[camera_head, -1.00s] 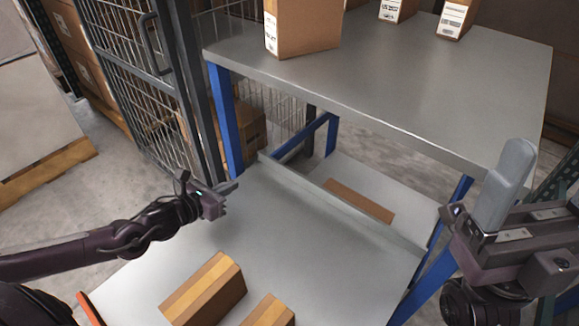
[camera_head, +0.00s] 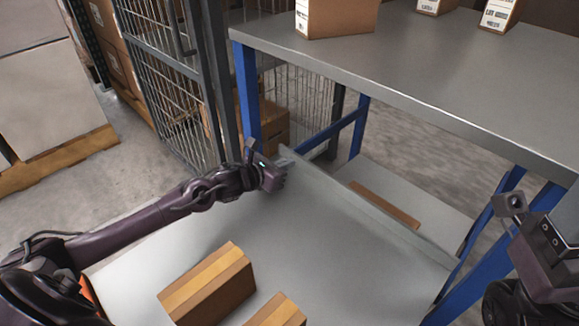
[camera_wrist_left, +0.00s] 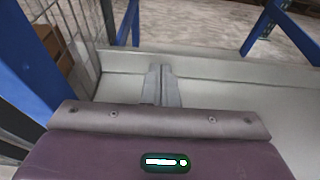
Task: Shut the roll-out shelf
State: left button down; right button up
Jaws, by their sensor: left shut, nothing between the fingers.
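The roll-out shelf (camera_head: 215,235) is a grey sheet-metal deck, pulled out toward me from under a blue-legged bench. An upright lip (camera_head: 365,210) runs along its far edge. My left gripper (camera_head: 287,162) is shut and empty, low over the shelf near the left end of that lip. In the left wrist view its closed fingers (camera_wrist_left: 161,82) point at the lip (camera_wrist_left: 225,68); I cannot tell whether they touch it. My right gripper (camera_head: 515,205) is at the right edge, by the bench's blue leg; its fingers cannot be made out.
Two cartons (camera_head: 208,285) sit on the shelf's near part. The grey bench top (camera_head: 440,85) with several boxes is above and behind. A wire-mesh cage door (camera_head: 170,90) stands at the left. Concrete floor (camera_head: 130,175) is open at left.

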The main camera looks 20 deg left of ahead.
pick_arm(q)
jog(key=shift+w+d, duration=0.25)
jog(key=shift+w, duration=0.5)
jog(key=shift+w, duration=0.1)
